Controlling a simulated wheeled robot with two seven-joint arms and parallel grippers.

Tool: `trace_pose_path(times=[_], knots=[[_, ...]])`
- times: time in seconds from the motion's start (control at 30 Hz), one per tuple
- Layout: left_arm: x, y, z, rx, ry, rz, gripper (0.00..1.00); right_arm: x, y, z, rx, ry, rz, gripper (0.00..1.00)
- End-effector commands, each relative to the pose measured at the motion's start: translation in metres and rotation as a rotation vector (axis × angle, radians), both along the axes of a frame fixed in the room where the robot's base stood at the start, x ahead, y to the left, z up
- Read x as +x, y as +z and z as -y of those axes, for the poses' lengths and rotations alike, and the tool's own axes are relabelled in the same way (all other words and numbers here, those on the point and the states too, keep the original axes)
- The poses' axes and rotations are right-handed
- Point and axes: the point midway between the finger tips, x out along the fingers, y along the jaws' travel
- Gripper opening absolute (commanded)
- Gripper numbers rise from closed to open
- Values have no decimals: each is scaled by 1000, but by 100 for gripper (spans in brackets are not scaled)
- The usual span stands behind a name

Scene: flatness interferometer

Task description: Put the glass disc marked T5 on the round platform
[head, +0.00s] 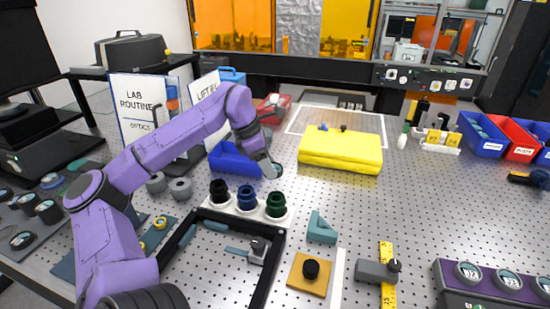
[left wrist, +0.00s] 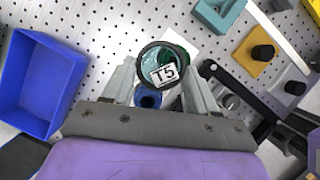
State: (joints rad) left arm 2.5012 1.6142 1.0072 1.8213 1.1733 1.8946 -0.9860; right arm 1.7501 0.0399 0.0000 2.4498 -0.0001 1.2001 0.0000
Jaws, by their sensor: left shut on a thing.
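The glass disc T5 (left wrist: 163,68) is a clear greenish disc in a dark ring, with its label facing my left wrist camera. My left gripper (left wrist: 160,80) is shut on it, and the disc sits between the fingertips. In the head view my left gripper (head: 272,168) holds the disc (head: 278,171) above the table, between the blue bin and the yellow block, behind the row of dark bottles. I cannot pick out the round platform with certainty in either view. My right gripper is not in view.
A white holder with several dark-capped bottles (head: 247,198) stands just in front of my left gripper. A purple rack (head: 450,282) holds round discs at front right. The right-centre table is mostly clear.

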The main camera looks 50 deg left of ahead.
Motion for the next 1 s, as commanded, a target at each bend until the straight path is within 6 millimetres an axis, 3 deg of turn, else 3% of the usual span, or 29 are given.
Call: trace_pose_path(times=[0.17, 0.47, 0.63, 0.83, 1.0], knots=[[4, -2, -16, 3, 153, -5, 26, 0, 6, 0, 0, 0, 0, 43], [83, -40, -38, 7, 160, -13, 26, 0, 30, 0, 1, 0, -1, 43], [112, -79, -44, 4, 158, -10, 26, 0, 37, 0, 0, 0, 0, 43], [130, -102, -47, 3, 156, -8, 26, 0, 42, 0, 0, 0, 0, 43], [130, -128, -46, 0, 155, -5, 26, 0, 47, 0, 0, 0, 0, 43]])
